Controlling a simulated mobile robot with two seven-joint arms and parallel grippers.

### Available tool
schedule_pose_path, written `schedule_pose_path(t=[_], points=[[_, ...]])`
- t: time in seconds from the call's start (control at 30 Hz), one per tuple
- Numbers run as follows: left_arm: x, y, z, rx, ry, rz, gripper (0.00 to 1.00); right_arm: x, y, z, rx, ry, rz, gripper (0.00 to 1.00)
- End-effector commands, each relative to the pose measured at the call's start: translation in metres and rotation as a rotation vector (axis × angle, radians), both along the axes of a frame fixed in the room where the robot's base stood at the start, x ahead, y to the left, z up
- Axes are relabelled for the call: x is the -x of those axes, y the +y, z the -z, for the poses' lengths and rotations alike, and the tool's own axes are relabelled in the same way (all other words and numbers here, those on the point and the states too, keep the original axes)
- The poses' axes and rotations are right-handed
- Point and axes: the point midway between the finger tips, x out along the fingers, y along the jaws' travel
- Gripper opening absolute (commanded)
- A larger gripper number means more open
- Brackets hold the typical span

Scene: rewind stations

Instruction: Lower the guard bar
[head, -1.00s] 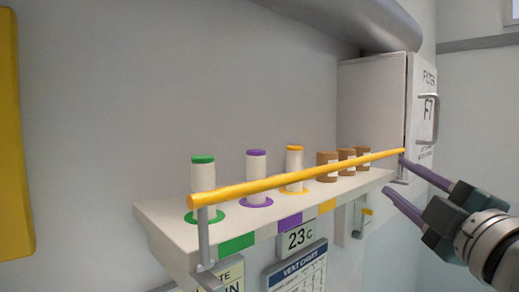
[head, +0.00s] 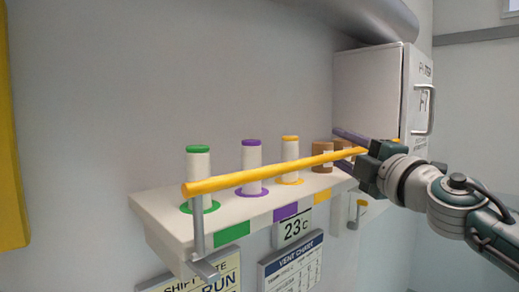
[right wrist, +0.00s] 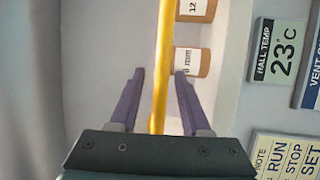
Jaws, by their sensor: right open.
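The yellow guard bar (head: 262,172) runs lengthwise above the front of a white shelf (head: 165,215), raised on a grey bracket (head: 197,228) at its left end. My right gripper (head: 346,150) is at the bar's right end in the head view. In the right wrist view the purple fingers (right wrist: 159,74) are open, one on each side of the bar (right wrist: 164,50). The bar passes between them, with a gap visible on both sides. The bar's right end is hidden behind my gripper. My left gripper is not in view.
Green (head: 198,165), purple (head: 251,153) and yellow-topped (head: 290,148) spools stand on the shelf. A white cabinet (head: 368,90) is behind my gripper. Signs, including a vent chart (head: 292,268), hang below.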

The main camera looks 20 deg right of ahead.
Motion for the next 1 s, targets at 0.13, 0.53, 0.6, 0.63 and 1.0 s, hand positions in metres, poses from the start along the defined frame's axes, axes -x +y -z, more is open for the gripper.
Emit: schedule_pose_path(t=[0.13,0.53,0.6,0.63,1.0], points=[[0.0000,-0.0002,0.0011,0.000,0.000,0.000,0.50,-0.0041,0.0002,-0.0009,-0.001,0.000,0.000,0.47],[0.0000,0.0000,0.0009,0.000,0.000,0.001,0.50,-0.0039,0.0002,-0.0009,0.000,0.000,0.000,0.26],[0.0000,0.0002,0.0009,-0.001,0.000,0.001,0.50,-0.0038,0.0002,-0.0009,0.000,0.000,0.000,0.18],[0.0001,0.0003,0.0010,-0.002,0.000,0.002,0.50,-0.0038,0.0002,-0.0009,0.000,0.000,0.000,0.14],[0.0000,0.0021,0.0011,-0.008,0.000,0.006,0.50,-0.0038,0.0002,-0.0009,0.000,0.000,0.000,0.00]])
